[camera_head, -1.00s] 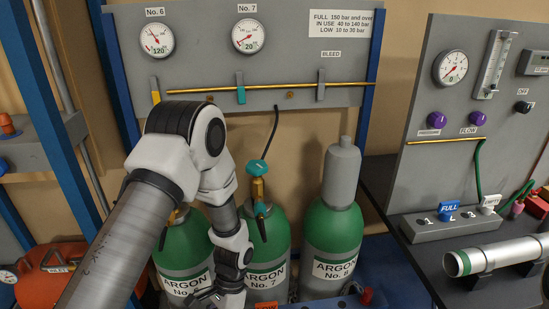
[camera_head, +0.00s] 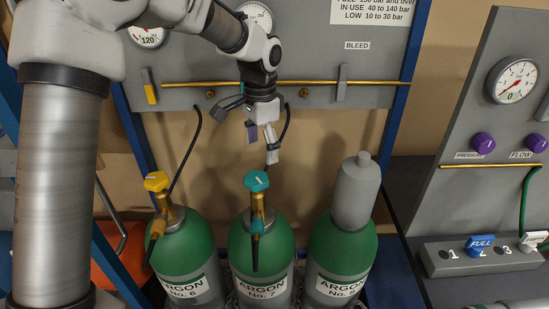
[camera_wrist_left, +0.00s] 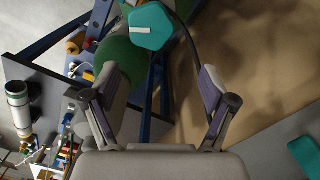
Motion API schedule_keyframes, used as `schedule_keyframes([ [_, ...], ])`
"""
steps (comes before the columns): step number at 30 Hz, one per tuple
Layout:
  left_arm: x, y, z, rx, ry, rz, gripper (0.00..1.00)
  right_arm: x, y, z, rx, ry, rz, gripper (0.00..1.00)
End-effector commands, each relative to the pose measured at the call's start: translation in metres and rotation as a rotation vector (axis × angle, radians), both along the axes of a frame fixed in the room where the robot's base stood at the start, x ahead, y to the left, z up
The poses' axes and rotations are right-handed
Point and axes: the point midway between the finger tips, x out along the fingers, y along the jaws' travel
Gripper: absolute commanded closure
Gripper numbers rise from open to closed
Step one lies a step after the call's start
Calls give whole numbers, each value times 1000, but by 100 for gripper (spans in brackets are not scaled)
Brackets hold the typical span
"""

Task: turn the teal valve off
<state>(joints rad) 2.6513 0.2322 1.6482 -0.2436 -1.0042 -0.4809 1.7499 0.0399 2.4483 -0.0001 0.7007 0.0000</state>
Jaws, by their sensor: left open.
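The teal valve (camera_head: 256,181) is a round handwheel on a brass stem atop the green Argon No. 7 cylinder (camera_head: 262,245). It also shows at the top of the left wrist view (camera_wrist_left: 150,27), with a white mark on its top. My left gripper (camera_head: 262,146) is open and empty, pointing down just above and behind the valve, apart from it. In the left wrist view the valve is beyond the two spread fingers (camera_wrist_left: 160,82). My left wrist covers the panel's middle lever area. My right gripper is not seen.
Argon No. 6 (camera_head: 185,250) with a yellow valve (camera_head: 157,181) stands left; capped Argon No. 8 (camera_head: 343,250) stands close on the right. Behind are a grey gauge panel (camera_head: 380,65) with a brass pipe (camera_head: 390,82) and a black hose (camera_head: 186,155).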

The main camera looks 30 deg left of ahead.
Motion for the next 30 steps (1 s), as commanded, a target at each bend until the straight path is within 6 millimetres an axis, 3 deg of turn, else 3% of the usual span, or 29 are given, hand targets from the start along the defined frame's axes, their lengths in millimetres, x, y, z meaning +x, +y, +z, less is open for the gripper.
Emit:
schedule_keyframes([
  [12, -2, 0, -69, 0, 4, 0, 16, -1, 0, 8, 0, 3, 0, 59],
  [20, -2, 0, -73, -1, 0, 0, 16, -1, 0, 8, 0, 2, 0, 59],
  [23, -2, 0, -73, -1, 0, 0, 44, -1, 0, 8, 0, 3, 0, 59],
  [25, -2, 0, -73, -2, 1, 1, 69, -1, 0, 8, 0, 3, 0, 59],
  [26, -2, 0, -73, -1, 2, 1, 76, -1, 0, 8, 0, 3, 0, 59],
  [30, -2, 0, -74, -1, 2, 1, 76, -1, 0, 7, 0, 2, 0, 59],
])
